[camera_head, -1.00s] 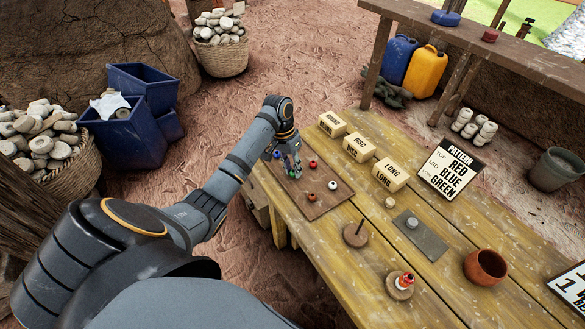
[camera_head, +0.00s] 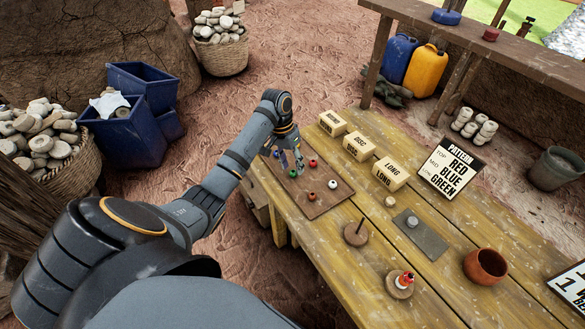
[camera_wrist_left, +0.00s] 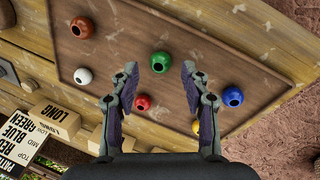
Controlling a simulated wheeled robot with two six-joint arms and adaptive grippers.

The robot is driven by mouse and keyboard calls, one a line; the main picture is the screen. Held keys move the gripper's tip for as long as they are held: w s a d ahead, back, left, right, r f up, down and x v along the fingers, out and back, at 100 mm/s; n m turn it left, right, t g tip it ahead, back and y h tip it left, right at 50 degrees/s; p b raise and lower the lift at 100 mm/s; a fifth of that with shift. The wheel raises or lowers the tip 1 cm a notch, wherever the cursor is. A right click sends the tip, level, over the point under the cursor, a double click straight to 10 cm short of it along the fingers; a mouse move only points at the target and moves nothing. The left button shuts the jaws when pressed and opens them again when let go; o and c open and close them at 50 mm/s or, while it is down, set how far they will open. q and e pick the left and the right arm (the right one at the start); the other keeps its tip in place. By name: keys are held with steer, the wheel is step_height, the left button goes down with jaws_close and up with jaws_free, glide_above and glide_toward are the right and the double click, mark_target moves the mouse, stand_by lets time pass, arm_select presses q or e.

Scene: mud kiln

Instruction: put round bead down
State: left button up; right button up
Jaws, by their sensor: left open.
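My left gripper (camera_head: 292,162) is open and empty, just above the wooden bead tray (camera_head: 325,205). In the left wrist view its spread fingers (camera_wrist_left: 174,68) reach over the tray (camera_wrist_left: 120,52). Also on the tray are a red bead (camera_wrist_left: 143,102), a white bead (camera_wrist_left: 82,76), an orange-brown bead (camera_wrist_left: 82,27) and a blue bead (camera_wrist_left: 233,97). A yellow bead (camera_wrist_left: 196,127) is partly hidden by a finger. My right gripper is out of view.
A round base with a bare peg (camera_head: 355,235) and another with a stack on it (camera_head: 400,285) stand on the table. A grey slab (camera_head: 420,240), a brown bowl (camera_head: 486,266), labelled blocks (camera_head: 358,146) and a pattern sign (camera_head: 450,173) are nearby.

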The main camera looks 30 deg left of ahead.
arm_select(q)
steer(key=v, duration=0.4)
steer(key=shift+a+r, duration=0.15)
steer(key=shift+r, duration=0.15)
steer(key=p+v, duration=0.4)
steer(key=v, duration=0.1)
steer(key=shift+r, duration=0.4)
